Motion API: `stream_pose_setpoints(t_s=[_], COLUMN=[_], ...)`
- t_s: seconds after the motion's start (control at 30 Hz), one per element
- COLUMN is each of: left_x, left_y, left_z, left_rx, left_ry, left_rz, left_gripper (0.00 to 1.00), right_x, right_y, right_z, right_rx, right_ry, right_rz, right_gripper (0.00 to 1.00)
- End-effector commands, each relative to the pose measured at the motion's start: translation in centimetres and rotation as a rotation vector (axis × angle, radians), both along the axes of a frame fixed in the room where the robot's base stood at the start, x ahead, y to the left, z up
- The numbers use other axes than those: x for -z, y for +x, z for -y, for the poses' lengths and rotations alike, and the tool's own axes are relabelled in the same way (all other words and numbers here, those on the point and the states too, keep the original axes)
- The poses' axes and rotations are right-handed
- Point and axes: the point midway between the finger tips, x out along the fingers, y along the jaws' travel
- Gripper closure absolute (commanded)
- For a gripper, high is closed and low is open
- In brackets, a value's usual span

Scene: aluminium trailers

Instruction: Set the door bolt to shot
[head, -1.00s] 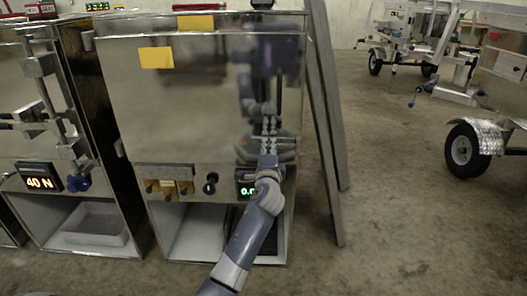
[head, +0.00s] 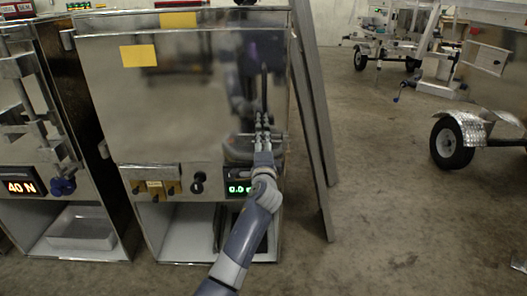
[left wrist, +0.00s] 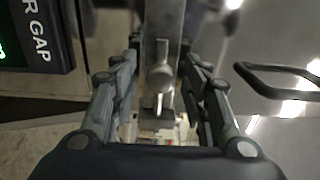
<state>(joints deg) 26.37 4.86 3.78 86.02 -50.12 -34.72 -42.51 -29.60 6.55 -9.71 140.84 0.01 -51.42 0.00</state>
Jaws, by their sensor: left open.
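The metal cabinet door (head: 160,100) faces me, closed as far as I can tell. My left gripper (head: 264,122) is at its lower right part, above the green display, and hides what is behind it. In the left wrist view, my left gripper (left wrist: 165,70) is open, with one finger on each side of a metal bar. The bar carries a round knob and a short pin, which look like the door bolt (left wrist: 161,78). The fingers seem apart from it. Whether the bolt is shot or drawn I cannot tell. My right gripper is not in view.
A green display (head: 239,188), a black knob (head: 198,182) and brass fittings (head: 155,188) sit below the door. A dark handle (left wrist: 280,80) shows in the left wrist view. Tall panels (head: 315,120) lean right of the cabinet.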

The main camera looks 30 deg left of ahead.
Motion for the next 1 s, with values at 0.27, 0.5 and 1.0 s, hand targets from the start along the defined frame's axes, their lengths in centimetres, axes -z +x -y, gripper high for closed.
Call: stream_pose_setpoints(t_s=[0.27,0.5,1.0], left_x=[0.1,0.1,0.1], left_y=[-2.9,-7.0,-10.1], left_z=[1.9,4.5,6.4], left_rx=[0.003,0.004,0.003], left_ry=[-0.001,-0.002,-0.001], left_rz=[0.0,-0.001,-0.001], left_gripper=[0.57,0.57,0.57], right_x=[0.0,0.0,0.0], right_y=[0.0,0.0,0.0], right_z=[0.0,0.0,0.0], right_rx=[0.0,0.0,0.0], right_ry=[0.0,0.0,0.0], right_rz=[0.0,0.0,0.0], right_gripper=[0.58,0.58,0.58])
